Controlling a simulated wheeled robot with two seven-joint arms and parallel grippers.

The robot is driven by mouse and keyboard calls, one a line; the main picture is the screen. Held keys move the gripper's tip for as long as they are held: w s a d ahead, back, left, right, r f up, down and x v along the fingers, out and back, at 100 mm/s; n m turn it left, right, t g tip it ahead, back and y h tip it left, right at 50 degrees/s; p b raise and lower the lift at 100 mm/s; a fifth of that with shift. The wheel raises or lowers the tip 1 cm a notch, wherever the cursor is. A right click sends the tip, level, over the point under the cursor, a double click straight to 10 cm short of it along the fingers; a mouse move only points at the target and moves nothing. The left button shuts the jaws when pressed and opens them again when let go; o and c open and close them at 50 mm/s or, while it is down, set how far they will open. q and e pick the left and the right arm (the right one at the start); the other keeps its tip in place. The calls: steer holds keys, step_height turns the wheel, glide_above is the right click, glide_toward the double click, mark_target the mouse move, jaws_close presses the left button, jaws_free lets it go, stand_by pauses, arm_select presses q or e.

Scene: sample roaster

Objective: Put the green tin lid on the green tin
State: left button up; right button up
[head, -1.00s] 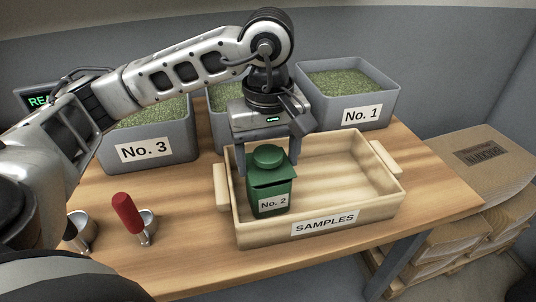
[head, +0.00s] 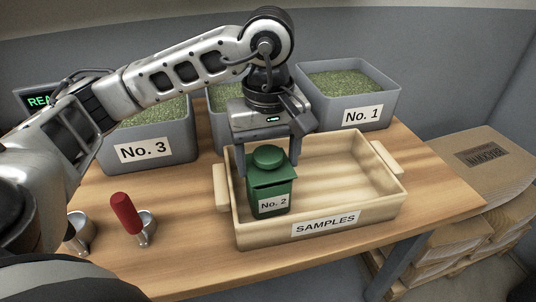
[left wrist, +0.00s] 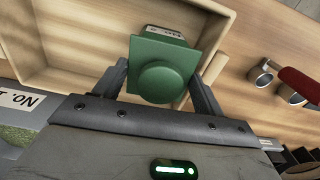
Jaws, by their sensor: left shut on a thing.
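The green tin (head: 274,205), labelled No. 2, stands upright in the left end of the wooden SAMPLES tray (head: 290,237). The green tin lid (head: 268,158), a square plate with a round knob, is on top of the tin's mouth. It looks nearly square with the tin, and I see no clear gap. My left gripper (head: 267,165) points down and is shut on the lid, one finger on each side. In the left wrist view the lid (left wrist: 178,51) lies between the fingers and hides most of the tin. My right gripper is not in view.
Grey bins No. 3 (head: 145,152) and No. 1 (head: 361,115) stand behind the tray, with another bin between them behind my gripper. A red-handled tool (head: 126,213) and metal cups (head: 80,235) are at the left front. The tray's right side is empty.

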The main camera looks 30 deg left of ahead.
arm_select(q)
steer(key=shift+f+b, duration=0.45)
steer(key=shift+b, duration=0.5)
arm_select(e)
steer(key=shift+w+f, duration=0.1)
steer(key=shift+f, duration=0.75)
arm_select(q)
steer(key=o, duration=1)
steer(key=shift+r, duration=0.15)
step_height(320, 180, up, 16)
steer(key=p, duration=0.4)
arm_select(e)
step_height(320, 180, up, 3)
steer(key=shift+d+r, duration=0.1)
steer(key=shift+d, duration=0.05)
